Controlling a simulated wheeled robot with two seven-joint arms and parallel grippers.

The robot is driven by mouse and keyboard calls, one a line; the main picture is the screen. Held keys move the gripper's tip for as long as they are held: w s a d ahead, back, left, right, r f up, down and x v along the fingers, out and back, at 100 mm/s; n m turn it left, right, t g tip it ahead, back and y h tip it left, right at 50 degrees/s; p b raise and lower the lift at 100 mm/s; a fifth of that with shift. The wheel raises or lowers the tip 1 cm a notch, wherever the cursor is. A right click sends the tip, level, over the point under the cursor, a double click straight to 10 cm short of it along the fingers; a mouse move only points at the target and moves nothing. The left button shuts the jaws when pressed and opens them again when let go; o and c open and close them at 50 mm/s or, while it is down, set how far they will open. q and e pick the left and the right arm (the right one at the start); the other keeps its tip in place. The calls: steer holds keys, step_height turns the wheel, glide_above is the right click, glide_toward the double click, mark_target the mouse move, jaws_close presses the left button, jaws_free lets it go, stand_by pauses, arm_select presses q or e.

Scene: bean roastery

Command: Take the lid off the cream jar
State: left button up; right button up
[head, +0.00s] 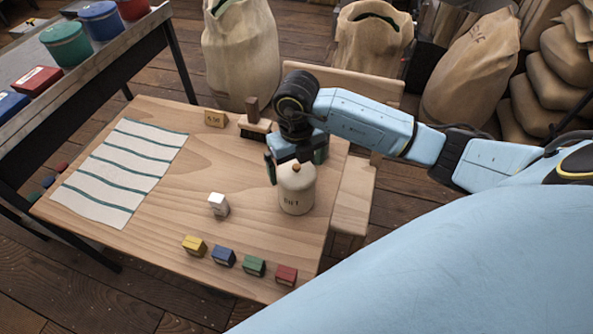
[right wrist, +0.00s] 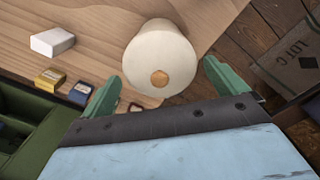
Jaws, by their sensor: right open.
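The cream jar (head: 297,195) stands upright near the right edge of the wooden table, with dark lettering on its front. Its cream lid is on, topped by a round orange-brown knob (head: 296,167). In the right wrist view the jar (right wrist: 158,45) is seen from above, with the knob (right wrist: 159,78) facing the camera. My right gripper (head: 296,164) is above and around the lid's top, open and empty, its green fingers apart on either side. The fingers (right wrist: 160,75) also show in the right wrist view, with the knob between them. My left gripper is not in view.
A white block (head: 218,204) stands left of the jar. Yellow (head: 194,245), blue (head: 224,256), green (head: 254,266) and red (head: 286,274) blocks line the front edge. A striped cloth (head: 125,172) lies left. A brush (head: 254,126) and small sign (head: 215,119) sit behind.

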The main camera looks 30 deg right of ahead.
steer(key=c, duration=1.1)
steer(key=shift+s, duration=0.1)
steer(key=shift+c, duration=1.2)
steer(key=shift+s+f, duration=0.1)
